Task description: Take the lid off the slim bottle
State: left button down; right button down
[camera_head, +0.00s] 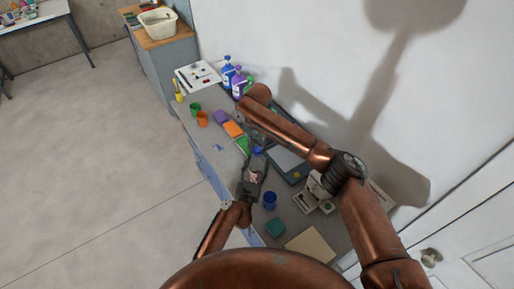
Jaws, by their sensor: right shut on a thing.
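My right arm reaches in from the right over the bench. A small blue piece (258,149) shows beside the fingertips. I cannot tell whether it is part of the slim bottle or its lid. The slim bottle cannot be picked out clearly.
The grey bench (225,160) runs along the wall. Blue (228,72) and purple (238,84) bottles stand at its far end, near green (195,109) and orange (202,119) cups. A blue cup (270,200) and teal block (275,227) stand nearer. The floor at left is clear.

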aim_at(257, 149)
jog(key=shift+r, duration=0.85)
jog(key=shift+r, duration=2.05)
pick_arm(q)
jog(key=c, duration=0.8)
grip_release()
